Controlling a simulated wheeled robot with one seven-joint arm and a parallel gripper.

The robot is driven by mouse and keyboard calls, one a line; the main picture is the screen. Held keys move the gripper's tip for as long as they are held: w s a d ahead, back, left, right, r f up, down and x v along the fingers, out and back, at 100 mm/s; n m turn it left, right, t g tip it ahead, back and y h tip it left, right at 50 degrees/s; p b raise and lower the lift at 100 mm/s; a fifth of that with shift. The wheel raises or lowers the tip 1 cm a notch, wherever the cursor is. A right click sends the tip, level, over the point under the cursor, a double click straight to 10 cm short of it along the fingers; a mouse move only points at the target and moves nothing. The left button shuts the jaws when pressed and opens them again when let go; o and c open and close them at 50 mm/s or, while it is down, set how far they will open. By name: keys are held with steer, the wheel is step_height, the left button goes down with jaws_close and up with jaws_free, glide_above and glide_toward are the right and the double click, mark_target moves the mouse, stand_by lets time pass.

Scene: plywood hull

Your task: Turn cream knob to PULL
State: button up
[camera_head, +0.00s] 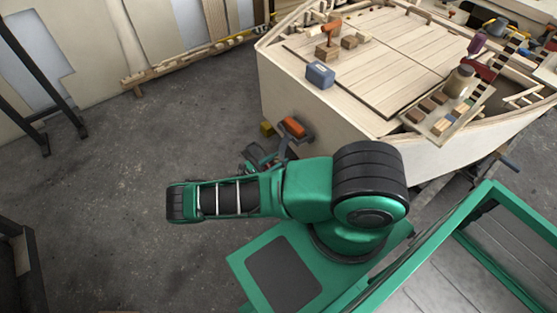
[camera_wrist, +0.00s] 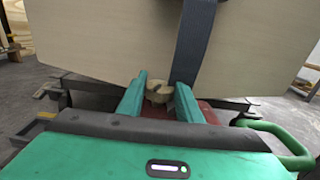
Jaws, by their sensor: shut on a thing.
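The cream knob (camera_wrist: 158,95) is in the middle of the wrist view, low in front of the pale plywood hull side. My gripper (camera_wrist: 160,86) has its two green fingers on either side of the knob and is shut on it. The fingers cover the knob's sides, and no PULL marking can be read. A dull red surface shows behind and below the fingers. In the head view I cannot make out the knob. My arm stretches in front of the hull there.
A dark upright strap (camera_wrist: 195,45) passes close behind the right finger. In the head view, an orange-handled thing (camera_head: 294,127) sits by the plywood hull (camera_head: 330,125). A blue box (camera_head: 320,75) and wooden blocks lie on the deck. The grey floor (camera_head: 120,150) at left is clear.

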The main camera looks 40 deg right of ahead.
steer(key=shift+w+a, duration=0.15)
steer(key=shift+a, duration=0.1)
steer(key=o, duration=1)
steer(key=shift+o, duration=0.2)
steer(key=shift+d, duration=0.1)
steer(key=a, duration=1.1)
steer(key=shift+f, duration=0.1)
